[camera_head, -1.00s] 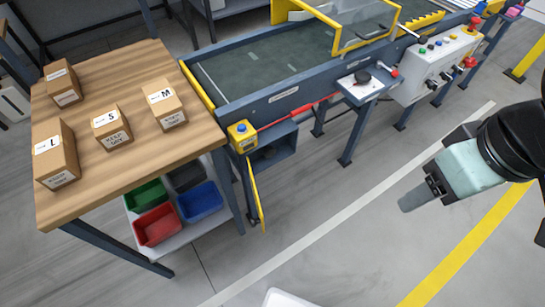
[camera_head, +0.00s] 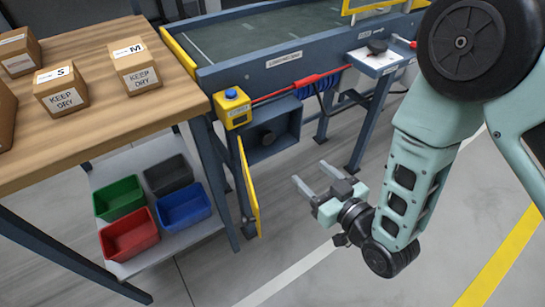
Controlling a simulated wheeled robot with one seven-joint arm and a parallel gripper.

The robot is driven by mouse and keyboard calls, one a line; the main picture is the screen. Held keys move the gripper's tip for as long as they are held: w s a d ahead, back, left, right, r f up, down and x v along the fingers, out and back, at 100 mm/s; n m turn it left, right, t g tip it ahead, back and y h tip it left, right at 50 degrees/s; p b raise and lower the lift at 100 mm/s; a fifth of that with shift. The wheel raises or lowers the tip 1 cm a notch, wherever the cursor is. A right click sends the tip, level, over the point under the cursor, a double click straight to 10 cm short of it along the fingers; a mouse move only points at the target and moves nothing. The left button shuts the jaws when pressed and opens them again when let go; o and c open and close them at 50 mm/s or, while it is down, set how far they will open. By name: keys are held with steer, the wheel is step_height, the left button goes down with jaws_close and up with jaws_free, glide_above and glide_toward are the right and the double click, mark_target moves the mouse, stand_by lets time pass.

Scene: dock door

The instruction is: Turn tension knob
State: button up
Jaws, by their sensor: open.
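A dark round knob (camera_head: 268,138) sits inside an open blue-grey box (camera_head: 290,121) under the conveyor's near end. Its markings are too small to read, so I cannot tell for sure that it is the tension knob. A yellow door (camera_head: 249,188) stands swung open at the box's left side. My gripper (camera_head: 311,172) is open and empty, below and right of the box, with its fingers pointing up and left towards it. It is apart from the knob.
A yellow box with a blue button (camera_head: 234,107) sits above the door, with a red bar (camera_head: 300,86) running right. A white plate with another black knob (camera_head: 376,47) is at upper right. A wooden table (camera_head: 100,125) with cartons stands left, above coloured bins (camera_head: 130,234). Floor is clear right.

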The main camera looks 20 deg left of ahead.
mark_target(270, 141)
steer(key=shift+t+y, duration=0.4)
steer(key=shift+y, duration=0.4)
steer(key=f+b+x, duration=0.1)
steer(key=x, duration=0.4)
steer(key=f+b+x, duration=0.1)
steer(key=x, duration=0.4)
steer(key=b+x, duration=0.1)
steer(key=x, duration=0.4)
steer(key=shift+s+a+f, duration=0.1)
steer(key=shift+a+f, duration=0.3)
steer(key=shift+a, duration=0.15)
steer(key=c, duration=1)
